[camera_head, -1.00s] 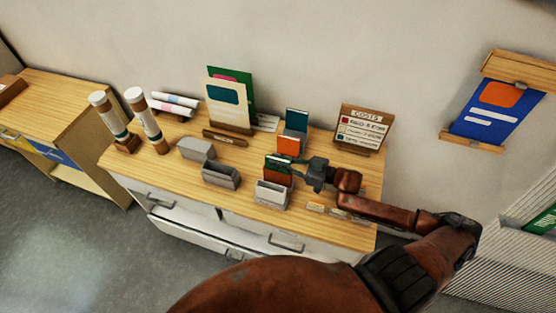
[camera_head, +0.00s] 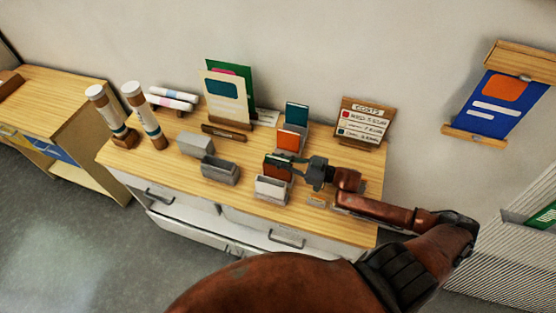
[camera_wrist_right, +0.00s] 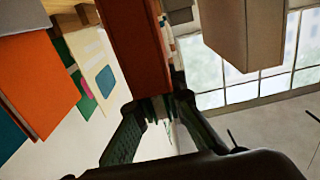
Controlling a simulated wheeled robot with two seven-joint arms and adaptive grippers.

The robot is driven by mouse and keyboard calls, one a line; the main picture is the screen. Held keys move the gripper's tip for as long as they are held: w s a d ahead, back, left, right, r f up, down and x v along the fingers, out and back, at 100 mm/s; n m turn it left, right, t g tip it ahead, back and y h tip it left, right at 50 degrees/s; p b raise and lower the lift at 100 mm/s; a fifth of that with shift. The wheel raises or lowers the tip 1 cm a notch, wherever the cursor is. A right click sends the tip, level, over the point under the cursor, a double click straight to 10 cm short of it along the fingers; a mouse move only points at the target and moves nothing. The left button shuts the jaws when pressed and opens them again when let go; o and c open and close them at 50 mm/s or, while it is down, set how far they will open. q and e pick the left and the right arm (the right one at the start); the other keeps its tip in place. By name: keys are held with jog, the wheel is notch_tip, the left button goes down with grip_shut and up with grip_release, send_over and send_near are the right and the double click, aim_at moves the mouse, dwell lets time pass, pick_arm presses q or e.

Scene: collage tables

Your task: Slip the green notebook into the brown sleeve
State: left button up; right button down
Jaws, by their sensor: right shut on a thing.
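The brown sleeve (camera_head: 277,170) stands upright near the middle of the table, behind a white slotted holder. It fills the top middle of the right wrist view (camera_wrist_right: 138,50). The green notebook (camera_head: 281,158) shows only as a dark sliver at the sleeve's top edge; most of it appears hidden inside the sleeve. My right gripper (camera_head: 294,166) reaches in from the right and is shut on the notebook at the sleeve's mouth. Its two fingers show below the sleeve in the right wrist view (camera_wrist_right: 158,108). My left gripper is out of view.
An orange sleeve (camera_head: 288,140) with a teal notebook (camera_head: 297,114) stands just behind. The white holder (camera_head: 271,187) and grey holders (camera_head: 220,171) stand in front and left. A costs sign (camera_head: 362,124) stands behind my right arm. Upright tubes (camera_head: 145,115) stand far left.

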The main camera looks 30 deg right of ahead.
jog(key=c, duration=1.9)
grip_release()
jog(key=v, duration=1.2)
jog(key=shift+r, duration=0.15)
